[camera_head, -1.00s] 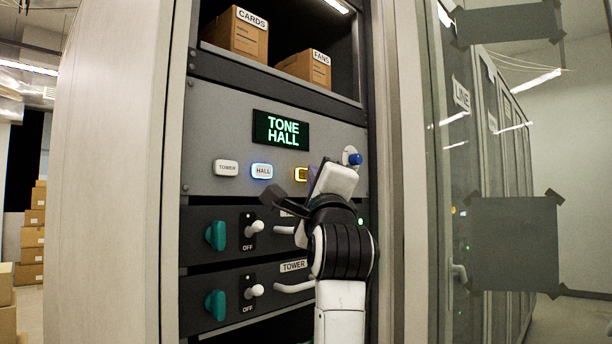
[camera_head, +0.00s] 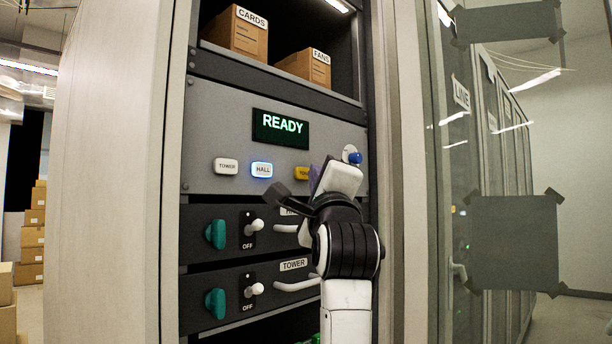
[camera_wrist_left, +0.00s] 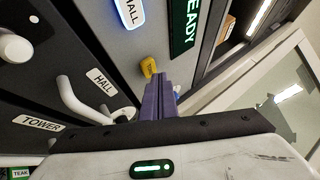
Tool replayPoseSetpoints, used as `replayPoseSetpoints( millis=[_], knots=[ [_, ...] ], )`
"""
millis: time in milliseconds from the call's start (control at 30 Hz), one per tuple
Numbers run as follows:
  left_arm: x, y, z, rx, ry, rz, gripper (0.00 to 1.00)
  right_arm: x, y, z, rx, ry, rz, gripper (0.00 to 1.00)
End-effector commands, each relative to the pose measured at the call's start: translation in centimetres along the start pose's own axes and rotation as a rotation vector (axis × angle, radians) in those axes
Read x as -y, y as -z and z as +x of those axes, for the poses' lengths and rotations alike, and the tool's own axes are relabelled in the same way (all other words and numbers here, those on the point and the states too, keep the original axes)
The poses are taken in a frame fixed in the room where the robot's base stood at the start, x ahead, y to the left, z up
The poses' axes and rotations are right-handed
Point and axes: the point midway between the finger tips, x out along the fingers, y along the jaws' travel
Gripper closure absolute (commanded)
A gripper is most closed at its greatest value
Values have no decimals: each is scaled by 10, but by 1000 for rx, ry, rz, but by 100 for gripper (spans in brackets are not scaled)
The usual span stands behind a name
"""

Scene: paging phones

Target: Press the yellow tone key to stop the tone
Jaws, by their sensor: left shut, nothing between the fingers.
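The yellow tone key (camera_head: 302,172) sits on the grey panel, right of the hall key, with its right part hidden behind my left gripper. It is plain yellow, with no lit ring. It also shows in the left wrist view (camera_wrist_left: 148,67). My right gripper is not in view.
The white tower key (camera_head: 226,167) and the blue-lit hall key (camera_head: 262,169) are left of the tone key. Below are switches, teal knobs (camera_head: 215,235) and handles (camera_head: 296,284). A glass door stands at right.

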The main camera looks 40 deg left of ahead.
Motion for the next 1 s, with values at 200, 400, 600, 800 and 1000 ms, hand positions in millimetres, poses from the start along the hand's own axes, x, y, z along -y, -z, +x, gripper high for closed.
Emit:
replayPoseSetpoints(
  millis=[200, 400, 600, 800, 1000],
  knots=[
    [0, 0, 0, 0, 1, 0, 100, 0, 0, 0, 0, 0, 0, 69],
    [8, 9, -11, -3, 2, 0, 100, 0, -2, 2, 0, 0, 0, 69],
    [18, 19, -25, -3, 1, -1, 100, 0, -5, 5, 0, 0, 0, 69],
    [27, 28, -38, -2, 1, -1, 100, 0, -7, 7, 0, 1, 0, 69],
    [31, 31, -42, 0, 0, 0, 100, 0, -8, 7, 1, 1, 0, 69]
  ],
)
